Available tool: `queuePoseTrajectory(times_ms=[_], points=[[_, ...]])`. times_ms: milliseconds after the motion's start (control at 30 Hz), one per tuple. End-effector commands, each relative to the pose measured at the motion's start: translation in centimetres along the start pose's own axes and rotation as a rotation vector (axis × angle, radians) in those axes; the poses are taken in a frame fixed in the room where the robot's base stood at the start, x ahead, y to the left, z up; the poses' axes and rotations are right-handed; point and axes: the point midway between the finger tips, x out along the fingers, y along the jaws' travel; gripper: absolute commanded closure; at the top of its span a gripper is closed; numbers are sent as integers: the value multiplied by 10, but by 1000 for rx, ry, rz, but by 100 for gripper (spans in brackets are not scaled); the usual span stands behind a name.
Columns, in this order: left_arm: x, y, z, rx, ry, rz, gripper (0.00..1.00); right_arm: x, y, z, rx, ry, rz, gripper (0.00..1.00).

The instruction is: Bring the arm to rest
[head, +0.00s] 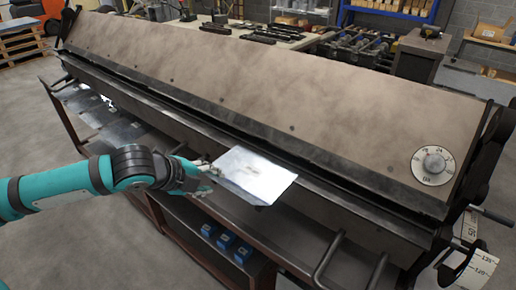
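My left arm comes in from the left, and its gripper (209,178) is at the left edge of a flat, shiny metal sheet (258,177). The gripper's fingers look spread apart, one toward the back and one toward the front, with the sheet's left corner close to them. Whether a finger touches the sheet cannot be told. The sheet sticks out from the front edge of a long bending machine (300,100); its far edge lies along the machine's dark front lip. My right gripper is not in view.
A dial (434,165) and an angle scale (478,268) are at the machine's right end. Bar handles (328,258) stick out at the front. More sheets (105,115) lie on a shelf at the left, and blue boxes (226,240) sit below.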

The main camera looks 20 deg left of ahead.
Motion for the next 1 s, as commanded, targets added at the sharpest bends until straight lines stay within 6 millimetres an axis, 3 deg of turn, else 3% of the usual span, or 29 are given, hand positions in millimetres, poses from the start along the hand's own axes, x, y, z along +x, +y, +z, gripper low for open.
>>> queuePoseTrajectory(times_ms=[100,300,533,667,867,1000], points=[[-28,0,1,3,-5,-1,67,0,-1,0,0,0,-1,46],[-62,0,1,2,-4,-1,67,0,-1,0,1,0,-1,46],[-76,0,-1,1,1,-1,67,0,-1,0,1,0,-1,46],[-64,6,-14,-11,27,12,67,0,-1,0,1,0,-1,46],[-14,37,-81,-168,122,45,67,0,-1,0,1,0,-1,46],[12,64,-123,-432,139,58,67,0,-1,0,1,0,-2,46]])
